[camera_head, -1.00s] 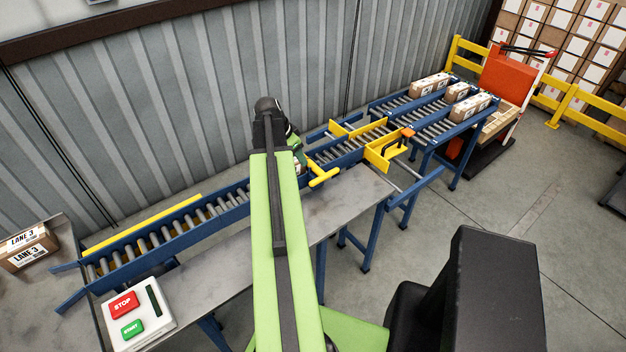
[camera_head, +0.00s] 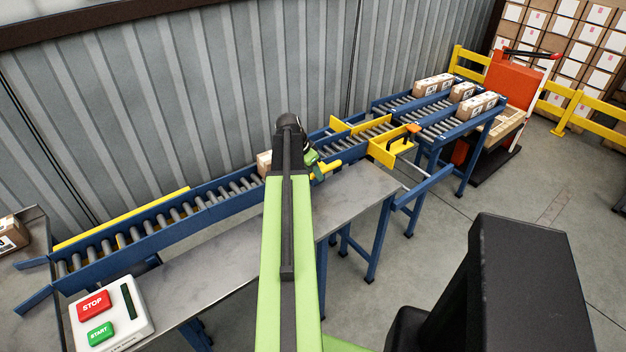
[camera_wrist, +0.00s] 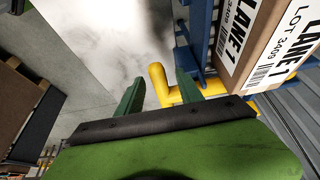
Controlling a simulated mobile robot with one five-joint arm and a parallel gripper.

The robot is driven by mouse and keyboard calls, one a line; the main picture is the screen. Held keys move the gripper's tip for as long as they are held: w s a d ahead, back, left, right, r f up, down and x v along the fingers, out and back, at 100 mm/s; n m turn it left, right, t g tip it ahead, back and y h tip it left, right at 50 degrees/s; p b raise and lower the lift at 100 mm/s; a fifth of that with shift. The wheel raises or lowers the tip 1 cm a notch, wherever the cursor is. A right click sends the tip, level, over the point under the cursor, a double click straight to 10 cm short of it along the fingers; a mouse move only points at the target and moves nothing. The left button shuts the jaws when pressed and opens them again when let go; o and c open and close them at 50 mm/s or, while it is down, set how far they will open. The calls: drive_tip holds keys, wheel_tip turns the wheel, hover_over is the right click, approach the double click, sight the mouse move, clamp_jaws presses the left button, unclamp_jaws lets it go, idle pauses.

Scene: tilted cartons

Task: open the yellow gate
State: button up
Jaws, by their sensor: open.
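The yellow gate's rounded handle (camera_wrist: 158,84) shows in the wrist view between the two green fingers of my gripper (camera_wrist: 158,76). The fingers are apart, one on each side of it; I cannot tell whether either touches it. A yellow bar (camera_wrist: 275,80) runs right from there, beside a carton labelled LANE 1 (camera_wrist: 262,48). In the head view my gripper (camera_head: 313,166) is at the near edge of the roller conveyor, and the handle (camera_head: 328,168) shows just right of it. My arm hides most of the gate there.
The blue conveyor (camera_head: 150,232) runs along the corrugated wall, with a carton (camera_head: 263,163) on it left of my arm. A grey table (camera_head: 235,268) lies in front, with a STOP/START box (camera_head: 112,315).

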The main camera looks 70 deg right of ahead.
drive_tip(key=shift+r, duration=0.1)
drive_tip(key=shift+c, duration=0.2)
clamp_jaws()
idle(1.0)
